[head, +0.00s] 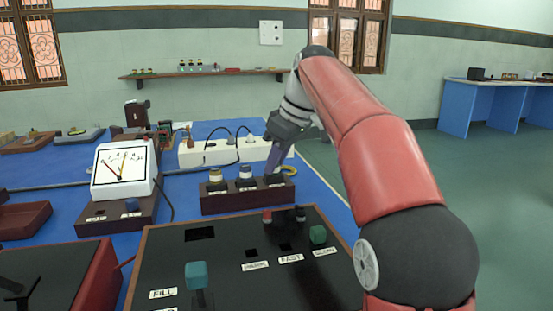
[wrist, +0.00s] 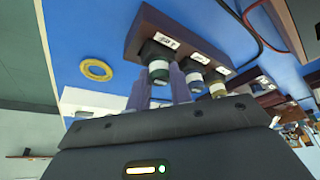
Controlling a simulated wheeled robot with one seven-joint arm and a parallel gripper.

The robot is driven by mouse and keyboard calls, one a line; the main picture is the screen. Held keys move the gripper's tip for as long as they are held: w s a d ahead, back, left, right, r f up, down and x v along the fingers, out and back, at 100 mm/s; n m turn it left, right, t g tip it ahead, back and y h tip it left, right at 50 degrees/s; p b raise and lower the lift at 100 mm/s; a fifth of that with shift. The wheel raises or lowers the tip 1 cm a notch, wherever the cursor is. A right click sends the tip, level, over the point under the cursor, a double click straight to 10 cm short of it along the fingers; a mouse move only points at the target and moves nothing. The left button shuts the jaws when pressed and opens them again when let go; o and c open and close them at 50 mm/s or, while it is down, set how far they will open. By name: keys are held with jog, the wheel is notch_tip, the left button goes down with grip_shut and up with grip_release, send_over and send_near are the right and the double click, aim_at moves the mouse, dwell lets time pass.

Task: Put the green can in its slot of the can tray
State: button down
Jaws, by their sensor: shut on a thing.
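The can tray (head: 232,203) is a long dark box on the blue bench, also seen in the wrist view (wrist: 150,22). A yellow-banded can (head: 215,176) and a blue-banded can (head: 246,174) stand upright in it. My gripper (head: 276,166) points down over the tray's right end. In the wrist view its purple fingers are shut around the green can (wrist: 158,72), which has a pale band. The can is upright at the end slot beside a white label. I cannot tell whether its base is fully seated. In the head view the fingers mostly hide it.
A black control panel (head: 170,250) with knobs and labels is in front. A meter (head: 124,170) stands left of the tray. A white power strip (head: 215,152) with cables lies behind it. A yellow ring (head: 289,170) lies just beyond the tray's right end.

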jog(key=c, duration=1.2)
grip_release()
jog(key=p+v, duration=0.2)
jog(key=v, duration=0.5)
jog(key=shift+s+d+r+p, duration=0.1)
jog(key=shift+d+r+p, duration=0.1)
jog(key=shift+r+p, duration=0.2)
jog(key=shift+s, duration=0.15)
